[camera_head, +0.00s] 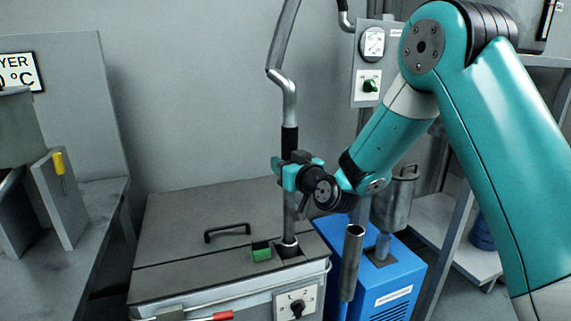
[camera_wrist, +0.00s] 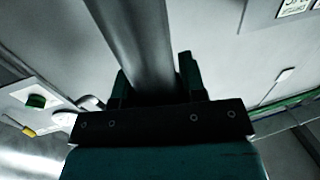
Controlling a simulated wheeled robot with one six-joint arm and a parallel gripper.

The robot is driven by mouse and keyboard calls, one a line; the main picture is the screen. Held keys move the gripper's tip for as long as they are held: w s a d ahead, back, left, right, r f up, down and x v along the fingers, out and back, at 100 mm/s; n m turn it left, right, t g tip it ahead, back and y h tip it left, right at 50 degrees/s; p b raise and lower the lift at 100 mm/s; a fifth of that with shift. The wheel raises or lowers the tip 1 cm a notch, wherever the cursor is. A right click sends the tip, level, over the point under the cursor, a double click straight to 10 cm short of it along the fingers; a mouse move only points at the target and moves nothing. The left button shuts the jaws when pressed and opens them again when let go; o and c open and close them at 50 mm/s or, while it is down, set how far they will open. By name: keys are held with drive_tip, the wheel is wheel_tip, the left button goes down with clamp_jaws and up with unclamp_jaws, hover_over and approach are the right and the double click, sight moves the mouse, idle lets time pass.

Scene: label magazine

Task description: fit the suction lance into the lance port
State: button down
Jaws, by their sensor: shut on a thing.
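The suction lance (camera_head: 289,205) is a grey metal tube with a black sleeve near its top, and it hangs upright from a bent hose. My gripper (camera_head: 290,174) is shut on the lance just below the sleeve. In the wrist view the tube (camera_wrist: 147,45) passes between the two dark green fingers. The lance's lower end reaches the dark square opening of the lance port (camera_head: 293,249) in the grey bin's lid. I cannot tell how far the end is inside. A green block (camera_head: 261,251) sits beside the opening on the left.
The grey bin (camera_head: 200,240) has a black lid handle and a front dial. A blue machine (camera_head: 398,268) stands to the right, with an open upright tube (camera_head: 351,255) in front. A bench (camera_head: 90,225) is at left. A wall switch panel (camera_head: 369,68) is behind.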

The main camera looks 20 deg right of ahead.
drive_tip(key=shift+f+b, duration=4.35)
drive_tip(key=shift+b, duration=0.3)
drive_tip(key=c, duration=0.6)
unclamp_jaws()
drive_tip(key=shift+s+f, duration=0.1)
drive_tip(key=b, duration=1.5)
approach(286, 196)
drive_tip(key=s+d+f, duration=0.1)
drive_tip(key=s+d, duration=0.1)
drive_tip(key=s, duration=0.3)
drive_tip(key=shift+w+d+f, duration=0.15)
drive_tip(key=shift+w+d, duration=0.05)
